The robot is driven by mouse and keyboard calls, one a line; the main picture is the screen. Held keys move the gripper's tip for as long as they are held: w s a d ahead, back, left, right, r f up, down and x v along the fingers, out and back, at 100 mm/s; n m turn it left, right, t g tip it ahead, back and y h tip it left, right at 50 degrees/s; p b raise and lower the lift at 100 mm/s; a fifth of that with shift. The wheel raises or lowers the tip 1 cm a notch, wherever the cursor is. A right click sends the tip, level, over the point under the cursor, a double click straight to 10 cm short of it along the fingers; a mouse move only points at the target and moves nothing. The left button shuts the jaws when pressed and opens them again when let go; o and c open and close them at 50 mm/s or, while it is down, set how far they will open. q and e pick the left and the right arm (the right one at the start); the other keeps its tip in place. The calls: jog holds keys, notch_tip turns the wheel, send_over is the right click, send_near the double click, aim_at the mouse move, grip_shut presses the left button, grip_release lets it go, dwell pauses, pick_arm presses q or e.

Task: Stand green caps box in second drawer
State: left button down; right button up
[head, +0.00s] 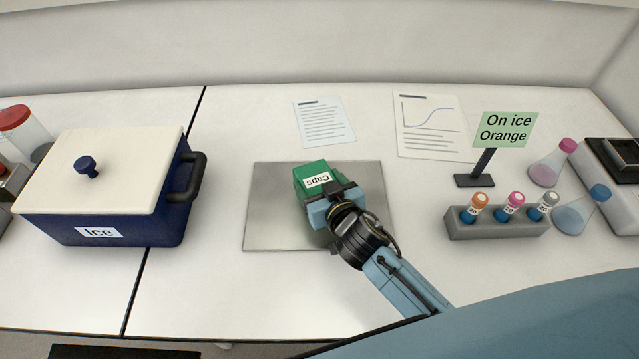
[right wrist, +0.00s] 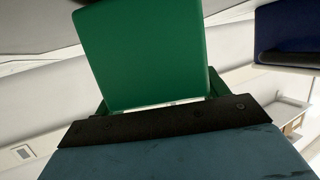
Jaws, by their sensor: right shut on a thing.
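In the right wrist view the green box (right wrist: 145,55) fills the space between the fingers of the gripper (right wrist: 155,108). I cannot tell whether the box touches the mat. My left gripper is not in view. No drawer shows clearly in the head view.
A blue ice box (head: 110,231) with a white lid stands at left. At right are a grey tube rack (head: 497,222), an "On ice Orange" sign (head: 505,130), flasks (head: 583,210) and a dark-topped device (head: 615,160). Two paper sheets (head: 323,121) (head: 432,126) lie behind the mat.

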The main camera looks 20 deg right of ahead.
jog(key=shift+f, duration=0.15)
jog(key=o, duration=1.2)
